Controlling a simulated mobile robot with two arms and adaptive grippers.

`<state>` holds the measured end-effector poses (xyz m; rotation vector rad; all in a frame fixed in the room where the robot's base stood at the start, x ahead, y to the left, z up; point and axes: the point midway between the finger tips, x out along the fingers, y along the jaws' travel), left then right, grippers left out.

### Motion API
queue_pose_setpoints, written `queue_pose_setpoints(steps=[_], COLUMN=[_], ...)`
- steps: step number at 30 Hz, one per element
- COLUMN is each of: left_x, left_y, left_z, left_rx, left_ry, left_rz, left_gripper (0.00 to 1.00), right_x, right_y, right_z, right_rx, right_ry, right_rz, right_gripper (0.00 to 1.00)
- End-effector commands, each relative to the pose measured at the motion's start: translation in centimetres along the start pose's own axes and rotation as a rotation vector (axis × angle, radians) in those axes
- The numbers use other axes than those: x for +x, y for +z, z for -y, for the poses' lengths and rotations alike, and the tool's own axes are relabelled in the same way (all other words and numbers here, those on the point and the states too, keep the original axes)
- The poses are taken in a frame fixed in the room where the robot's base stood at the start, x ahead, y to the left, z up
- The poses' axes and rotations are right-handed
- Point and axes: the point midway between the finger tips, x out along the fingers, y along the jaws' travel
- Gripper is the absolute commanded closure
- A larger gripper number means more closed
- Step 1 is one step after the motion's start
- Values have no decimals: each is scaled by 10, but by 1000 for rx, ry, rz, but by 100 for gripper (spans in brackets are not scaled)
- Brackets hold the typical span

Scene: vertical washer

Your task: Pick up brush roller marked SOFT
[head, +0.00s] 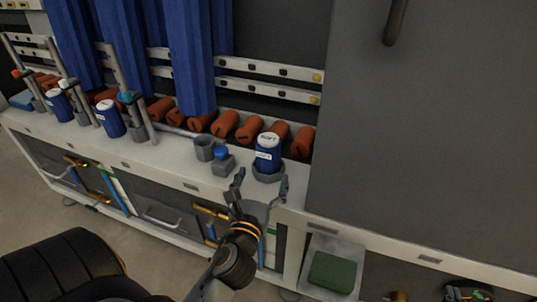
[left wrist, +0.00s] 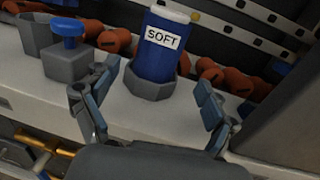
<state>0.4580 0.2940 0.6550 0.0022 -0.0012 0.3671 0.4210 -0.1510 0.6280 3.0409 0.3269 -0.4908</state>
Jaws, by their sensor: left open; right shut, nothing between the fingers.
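The brush roller marked SOFT (head: 268,152) is a blue cylinder with a white top and a white label. It stands upright in a grey holder (head: 268,175) on the white ledge. In the left wrist view the roller (left wrist: 160,48) shows its SOFT label, and its holder (left wrist: 150,85) is between and beyond my fingers. My left gripper (head: 262,188) is open and empty, in front of the roller, with a finger to each side. It also shows in the left wrist view (left wrist: 150,100). My right gripper is not visible.
A grey block with a blue knob (head: 221,158) and a grey cup (head: 204,148) stand just left of the roller. Orange-brown rollers (head: 224,123) lie behind. A large dark panel (head: 420,130) rises at right. Other blue rollers (head: 110,118) stand at left.

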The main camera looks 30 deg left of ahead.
Motion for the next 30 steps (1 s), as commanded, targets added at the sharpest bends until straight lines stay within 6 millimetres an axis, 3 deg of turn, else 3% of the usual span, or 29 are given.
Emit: queue_pose_setpoints(steps=[3, 10, 21, 30], left_x=[16, 28, 70, 75], left_y=[-1, -2, -5, -5], left_z=[0, 0, -3, -4], left_rx=[0, 0, -2, -1], left_ry=[-1, 0, -1, 0], left_rz=[0, -1, 0, -2], left_gripper=[15, 15, 15, 15], right_x=[0, 2, 0, -1], right_y=[-2, -5, -54, -60], right_z=[0, 1, 8, 8], right_rx=[0, 0, 3, 4], right_ry=[0, -2, -18, -19], right_rz=[-10, -37, -299, -327], right_gripper=[100, 100, 100, 100])
